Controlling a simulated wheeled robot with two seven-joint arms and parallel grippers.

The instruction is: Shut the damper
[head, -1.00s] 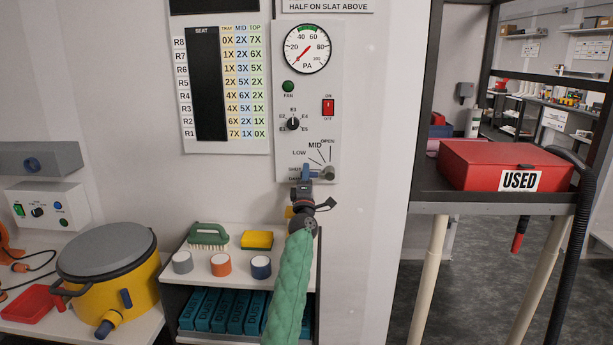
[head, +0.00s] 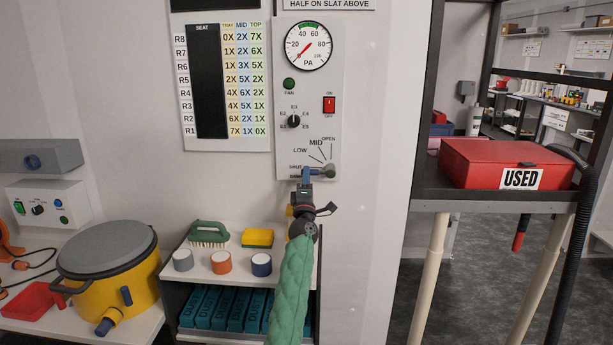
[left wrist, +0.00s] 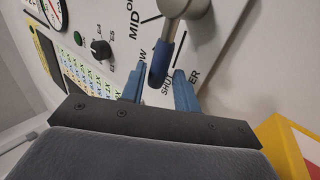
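The damper lever (left wrist: 166,60) has a blue handle on a grey pivot knob (head: 329,171), low on the wall panel (head: 284,150). In the head view it points left from the knob, by the SHUT label. In the left wrist view its handle tip is beside the SHUT lettering. My left gripper (head: 306,176) is at the handle; its two blue fingers (left wrist: 160,90) stand apart, one on each side of the handle tip. A gap shows on the left side; contact on the right is unclear. My right gripper is not in view.
The panel also carries a pressure gauge (head: 306,46), a selector knob (head: 294,120) and a red switch (head: 329,105). Below stands a shelf with a brush (head: 209,233), a yellow sponge (head: 257,238) and rolls. A rack with a red USED box (head: 505,160) stands right.

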